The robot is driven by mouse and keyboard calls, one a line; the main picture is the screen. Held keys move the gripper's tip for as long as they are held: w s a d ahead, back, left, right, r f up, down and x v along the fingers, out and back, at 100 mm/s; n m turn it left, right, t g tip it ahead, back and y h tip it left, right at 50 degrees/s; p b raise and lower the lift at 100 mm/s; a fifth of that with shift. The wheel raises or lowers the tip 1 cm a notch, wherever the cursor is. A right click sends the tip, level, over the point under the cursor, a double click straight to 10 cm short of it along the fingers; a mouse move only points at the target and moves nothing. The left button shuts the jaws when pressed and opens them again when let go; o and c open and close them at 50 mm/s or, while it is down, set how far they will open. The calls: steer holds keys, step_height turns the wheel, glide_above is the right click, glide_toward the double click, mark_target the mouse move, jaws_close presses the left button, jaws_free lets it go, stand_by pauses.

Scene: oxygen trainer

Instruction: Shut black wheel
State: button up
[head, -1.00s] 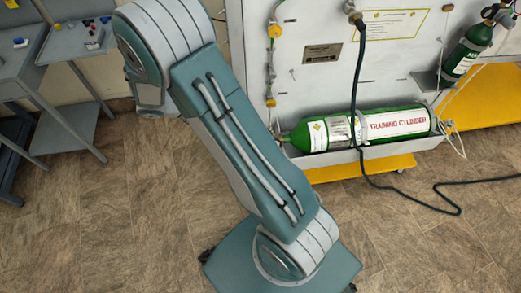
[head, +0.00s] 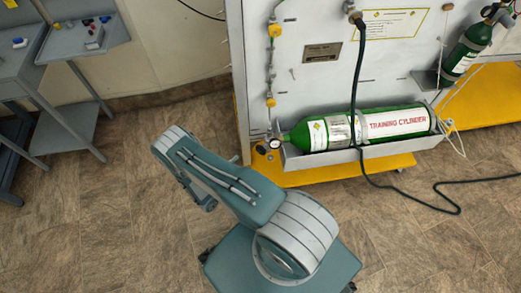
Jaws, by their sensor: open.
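A green cylinder (head: 380,125) labelled "TRAINING CYLINDER" lies on its side in a grey tray (head: 330,158) at the foot of the white panel. At its left end are a small round gauge (head: 275,143) and a small dark round part (head: 261,149), which may be the black wheel; it is too small to be sure or to tell how far it is turned. My arm is folded low, to the left of and nearer than this end. My gripper does not show clearly; the arm hides its far end.
A yellow base (head: 300,176) sticks out under the tray. A black hose (head: 357,90) hangs before the cylinder and runs across the floor to the right. Grey tables (head: 75,48) stand at the left. The floor between is clear.

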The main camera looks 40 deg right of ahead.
mark_target(259, 151)
steer(key=shift+n+t, duration=0.4)
steer(key=shift+n, duration=0.3)
steer(key=d, duration=0.3)
steer(key=d+f, duration=0.1)
steer(key=d, duration=0.3)
steer(key=w+d, duration=0.1)
steer(key=d, duration=0.2)
steer(key=shift+d+f, duration=0.3)
steer(key=shift+d, duration=0.05)
steer(key=c, duration=1.1)
